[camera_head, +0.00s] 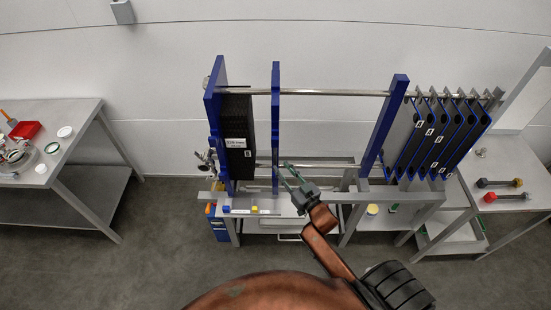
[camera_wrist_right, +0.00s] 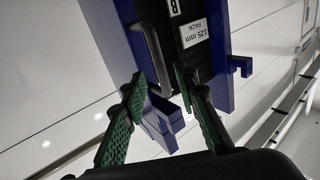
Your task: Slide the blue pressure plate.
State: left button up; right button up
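A narrow upright blue plate (camera_head: 275,120) hangs on the rails, to the right of the black pack. A second, wider blue plate (camera_head: 384,128) stands tilted farther right; I cannot tell for sure which is the pressure plate. My right gripper (camera_head: 288,172) is beside the narrow plate's lower part. In the right wrist view its green-padded fingers (camera_wrist_right: 166,90) are apart, with a blue plate edge (camera_wrist_right: 160,125) and a grey handle (camera_wrist_right: 152,58) showing beyond and between them. Contact cannot be told. My left gripper is not in view.
The black pack (camera_head: 239,125), labelled 125 mm, sits against the left blue end frame (camera_head: 214,115). Steel rails (camera_head: 330,93) run across. Several blue-edged plates (camera_head: 440,135) hang at right. Side tables stand left (camera_head: 75,115) and right (camera_head: 510,205). The rails between the two blue plates are clear.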

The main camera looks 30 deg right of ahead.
aim_at(276, 162)
jog(key=w+p, duration=0.1)
jog(key=w, duration=0.5)
jog(key=shift+a, duration=0.15)
jog(key=shift+c, duration=0.3)
jog(key=shift+f, duration=0.1)
grip_shut()
